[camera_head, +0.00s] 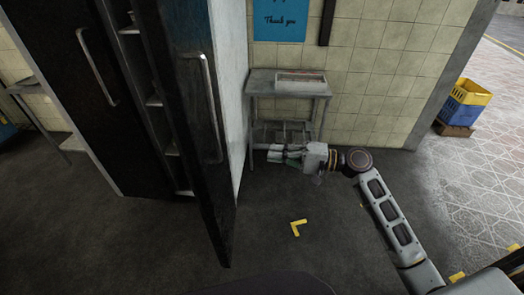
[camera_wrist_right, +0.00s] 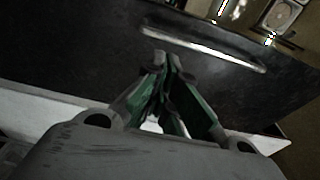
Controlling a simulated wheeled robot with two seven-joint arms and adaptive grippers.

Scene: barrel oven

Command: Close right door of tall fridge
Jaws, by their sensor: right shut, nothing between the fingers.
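The tall fridge is dark with a pale side wall (camera_head: 229,70). Its left door (camera_head: 75,95) looks shut. Its right door (camera_head: 190,120) stands ajar, its free edge swung out toward me, and shelves show in the gap. The right door's long metal handle (camera_head: 212,108) is on its outer face. My right gripper (camera_head: 270,156) is to the right of the door, on its outer side, pointing left at it. In the wrist view the shut, empty fingers (camera_wrist_right: 167,62) point at the dark door face (camera_wrist_right: 90,60), below the handle (camera_wrist_right: 205,50). Contact cannot be told. My left gripper is out of view.
A metal side table (camera_head: 262,88) with a tray (camera_head: 300,80) stands against the tiled wall, behind my right gripper. Yellow and blue crates (camera_head: 466,105) stand far right.

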